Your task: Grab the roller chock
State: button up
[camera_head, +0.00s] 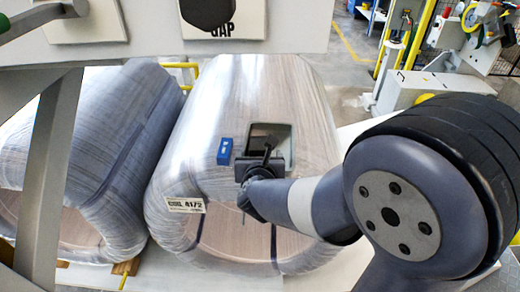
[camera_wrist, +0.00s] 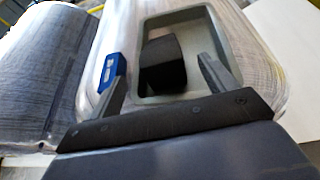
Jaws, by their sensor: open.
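A black block with a curved, wedge-like face, which I take as the roller chock (camera_wrist: 163,66), sits in a shallow grey tray on top of a wrapped coil. In the head view the chock (camera_head: 262,138) is a dark shape in the tray, partly hidden by my gripper. My gripper (camera_wrist: 160,85) is open, its fingers on either side of the chock in the wrist view. I cannot tell whether they touch it. In the head view my gripper (camera_head: 258,160) is at the tray's near side.
A small blue block (camera_head: 225,151) lies on the coil (camera_head: 215,95) left of the tray (camera_head: 285,132), close to my left finger in the wrist view. A second wrapped coil (camera_head: 115,115) stands left. A grey panel (camera_head: 300,25) hangs across the top. Yellow-framed machinery stands right.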

aim_at(260, 147)
jog(key=shift+w+d+f, duration=0.1)
jog(key=shift+w+f, duration=0.05)
jog(key=shift+w, duration=1)
jog(key=shift+p+x, duration=0.6)
jog(key=shift+x, duration=1.55)
jog(key=c, duration=1.3)
